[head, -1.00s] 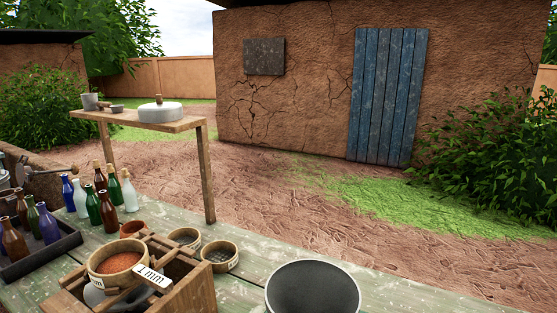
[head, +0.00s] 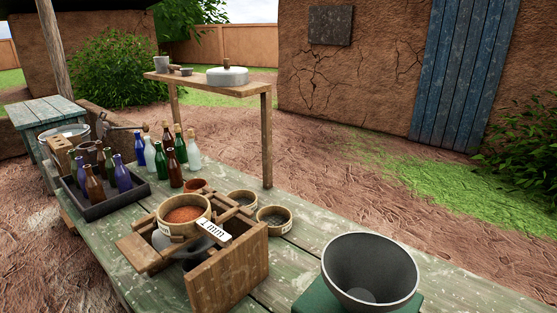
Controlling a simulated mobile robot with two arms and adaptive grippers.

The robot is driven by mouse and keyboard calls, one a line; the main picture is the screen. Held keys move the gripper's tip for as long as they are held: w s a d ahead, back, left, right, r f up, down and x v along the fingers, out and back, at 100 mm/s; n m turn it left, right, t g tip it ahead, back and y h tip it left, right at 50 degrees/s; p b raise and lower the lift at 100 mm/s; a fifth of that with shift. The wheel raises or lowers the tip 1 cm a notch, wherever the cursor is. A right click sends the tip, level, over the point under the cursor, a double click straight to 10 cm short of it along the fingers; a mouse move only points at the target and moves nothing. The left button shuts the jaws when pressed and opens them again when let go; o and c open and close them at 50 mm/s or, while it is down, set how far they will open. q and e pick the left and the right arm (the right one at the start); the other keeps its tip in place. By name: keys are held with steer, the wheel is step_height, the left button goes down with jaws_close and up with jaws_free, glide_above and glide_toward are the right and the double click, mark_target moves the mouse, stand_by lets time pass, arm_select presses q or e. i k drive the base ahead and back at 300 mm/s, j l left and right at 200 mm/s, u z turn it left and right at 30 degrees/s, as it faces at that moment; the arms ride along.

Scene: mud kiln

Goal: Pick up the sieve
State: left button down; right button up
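A round sieve with a pale wooden rim (head: 185,228) and reddish-brown powder inside rests on the slats of a wooden box (head: 232,275) on the green table. A white tag reading "1 mm" (head: 216,238) is beside it on the right. Two smaller round sieves, one (head: 240,201) and another (head: 274,221), sit on the table just behind the box. A dark rounded thing under the slats is partly hidden. Neither of my grippers is in view.
A large dark bowl (head: 370,272) sits on a green block at front right. Several bottles stand in and beside a dark tray (head: 112,206) at left. A small reddish bowl (head: 196,186) is behind the sieve. The green table (head: 300,262) has bare boards between box and bowl.

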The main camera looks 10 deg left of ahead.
mark_target(189, 215)
steer(key=z, duration=1.85)
steer(key=k+j, duration=0.15)
steer(key=k+j+u, duration=0.1)
steer(key=u, duration=0.3)
steer(key=j+u, duration=0.1)
steer(key=u, duration=0.3)
steer(key=k+j+u, duration=0.1)
steer(key=u, duration=0.3)
steer(key=j+u, duration=0.1)
steer(key=u, duration=1.15)
